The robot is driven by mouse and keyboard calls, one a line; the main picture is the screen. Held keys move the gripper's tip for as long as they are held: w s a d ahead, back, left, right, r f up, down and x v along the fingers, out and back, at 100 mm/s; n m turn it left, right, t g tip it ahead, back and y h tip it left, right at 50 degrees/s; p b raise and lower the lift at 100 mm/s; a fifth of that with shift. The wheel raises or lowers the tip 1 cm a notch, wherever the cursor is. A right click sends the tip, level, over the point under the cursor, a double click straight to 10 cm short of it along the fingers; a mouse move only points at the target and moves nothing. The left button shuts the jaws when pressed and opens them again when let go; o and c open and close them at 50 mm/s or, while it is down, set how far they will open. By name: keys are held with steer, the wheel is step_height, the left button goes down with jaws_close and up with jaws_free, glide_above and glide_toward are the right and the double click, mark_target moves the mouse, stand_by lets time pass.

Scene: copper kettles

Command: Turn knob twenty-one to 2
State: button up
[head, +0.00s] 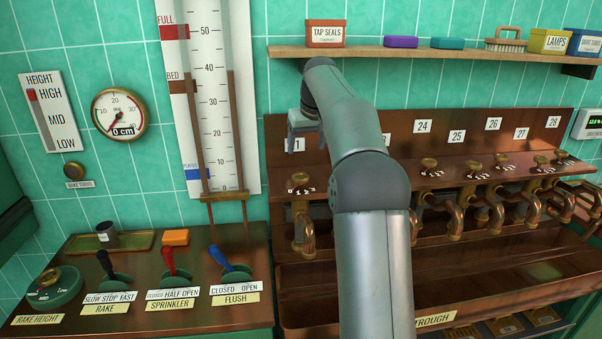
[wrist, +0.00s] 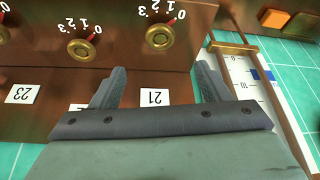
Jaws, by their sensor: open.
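Knob twenty-one is a small brass knob (head: 299,180) on the wooden panel at the left end of the tap row. A 0-to-3 scale lies around it, above a copper tap. In the wrist view, the knob (wrist: 159,37) lies beyond the fingertips, with a red mark at the right end of its scale. I cannot tell surely which digit it meets. My gripper (wrist: 161,65) is open and empty, its fingers apart around the "21" label (wrist: 153,97) as seen there. In the head view, my gripper (head: 302,132) hangs above the knob and partly covers that label.
A neighbouring knob (wrist: 82,48) is close beside in the wrist view. Several taps line the trough (head: 440,318) to the right. A shelf (head: 400,52) with boxes runs above. The tall gauge (head: 212,100) stands left of my gripper. Levers (head: 170,262) sit on the lower left counter.

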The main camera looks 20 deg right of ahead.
mark_target(301, 175)
steer(key=p+x, duration=0.1)
steer(key=x, duration=1.1)
steer(key=c, duration=1)
